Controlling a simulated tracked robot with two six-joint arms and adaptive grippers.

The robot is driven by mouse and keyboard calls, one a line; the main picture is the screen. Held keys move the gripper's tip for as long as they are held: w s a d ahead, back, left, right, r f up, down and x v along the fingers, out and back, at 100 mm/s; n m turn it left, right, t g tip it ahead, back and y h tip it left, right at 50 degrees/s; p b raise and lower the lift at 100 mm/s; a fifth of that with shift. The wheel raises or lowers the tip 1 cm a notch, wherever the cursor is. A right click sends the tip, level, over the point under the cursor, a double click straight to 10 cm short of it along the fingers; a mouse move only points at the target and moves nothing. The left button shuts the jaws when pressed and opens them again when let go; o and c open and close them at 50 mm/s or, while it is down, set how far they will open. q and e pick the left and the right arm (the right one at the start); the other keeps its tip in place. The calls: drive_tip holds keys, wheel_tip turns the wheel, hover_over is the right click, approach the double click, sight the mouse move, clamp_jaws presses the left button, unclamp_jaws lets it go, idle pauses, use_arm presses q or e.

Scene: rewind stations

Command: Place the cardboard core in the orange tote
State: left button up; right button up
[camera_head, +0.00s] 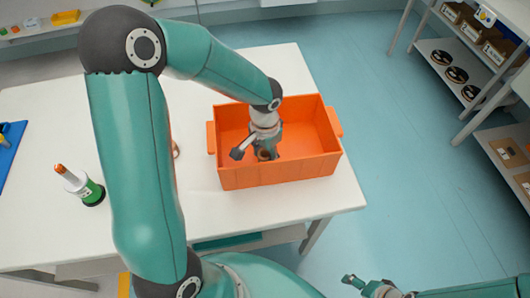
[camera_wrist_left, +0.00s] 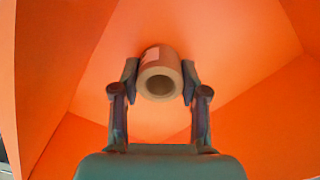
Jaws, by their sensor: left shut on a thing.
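The orange tote (camera_head: 285,172) stands on the white table near its right front part. My left gripper (camera_head: 262,150) reaches down into the tote. In the left wrist view my left gripper (camera_wrist_left: 160,85) is shut on the cardboard core (camera_wrist_left: 158,60), a short brown tube with a pale label, held between the two fingertips. Orange tote walls and floor (camera_wrist_left: 230,40) fill the space around it. In the head view the core (camera_head: 263,155) shows only as a small brown bit at the gripper. My right gripper (camera_head: 358,284) is at the bottom, clear of the table; its jaws are too small to judge.
A blue mat (camera_head: 8,150) lies at the far left. Shelves (camera_head: 450,50) with boxes and dark reels stand at the right. Open floor (camera_head: 400,160) lies between.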

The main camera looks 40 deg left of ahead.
use_arm(q)
drive_tip(key=shift+f, duration=0.2)
drive_tip(key=o, duration=0.9)
drive_tip(key=shift+r, duration=0.1)
wheel_tip(320, 180, up, 12)
drive_tip(key=shift+r+p, duration=0.15)
drive_tip(key=shift+p, duration=0.15)
drive_tip(key=shift+a, duration=0.1)
